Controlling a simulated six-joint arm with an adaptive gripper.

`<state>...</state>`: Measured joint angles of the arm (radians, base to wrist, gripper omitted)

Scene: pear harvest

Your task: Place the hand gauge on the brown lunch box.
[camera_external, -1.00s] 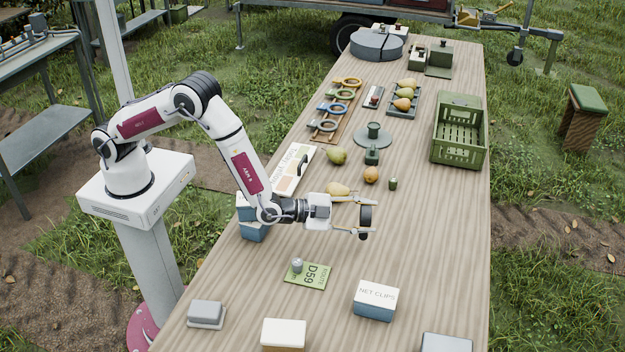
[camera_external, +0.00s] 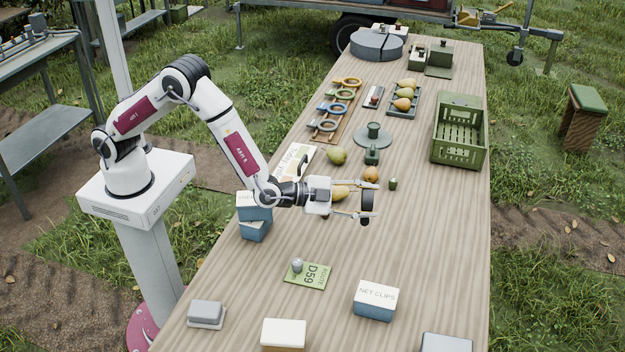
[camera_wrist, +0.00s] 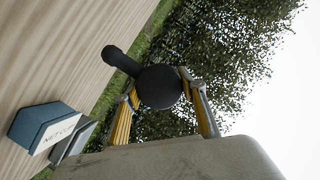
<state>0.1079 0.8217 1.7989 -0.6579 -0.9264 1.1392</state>
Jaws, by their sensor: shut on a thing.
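My gripper (camera_external: 370,201) is held above the middle of the table, pointing right. Its two fingers are shut on a dark thing (camera_external: 366,207), which looks like the hand gauge. In the wrist view the dark gauge (camera_wrist: 158,88) has a rounded body between the yellow-padded fingers and a short handle sticking out to the upper left. A box with a cream lid and a brownish side (camera_external: 283,334) stands at the near edge of the picture, partly cut off. It may be the brown lunch box; I cannot tell for sure.
A NET CLIPS box (camera_external: 376,302) and a green D59 card (camera_external: 307,275) lie nearer. Two stacked blue boxes (camera_external: 254,215) stand beside my forearm. Pears (camera_external: 337,156) and a green crate (camera_external: 459,130) are farther back. The table's right middle is clear.

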